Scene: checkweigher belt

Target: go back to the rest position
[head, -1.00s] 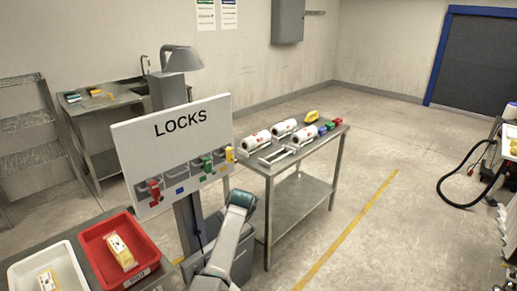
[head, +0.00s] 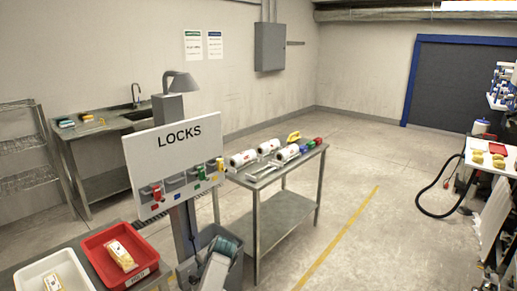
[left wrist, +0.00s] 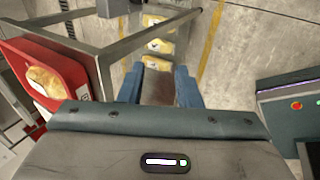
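My left gripper (left wrist: 158,88) shows in the left wrist view with its two blue fingers apart and nothing held between them. A dark brown surface shows behind the gap. In the head view, one of my arm links (head: 218,262) rises at the bottom edge, in front of the post of the LOCKS board (head: 205,131); the fingers cannot be made out there. My right gripper is in neither view.
A red tray (head: 92,243) and a white tray (head: 22,272), each with a yellow pack, stand at the lower left. A steel table (head: 262,187) with white rolls stands behind the board. A box with buttons (left wrist: 288,118) is right of the left gripper.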

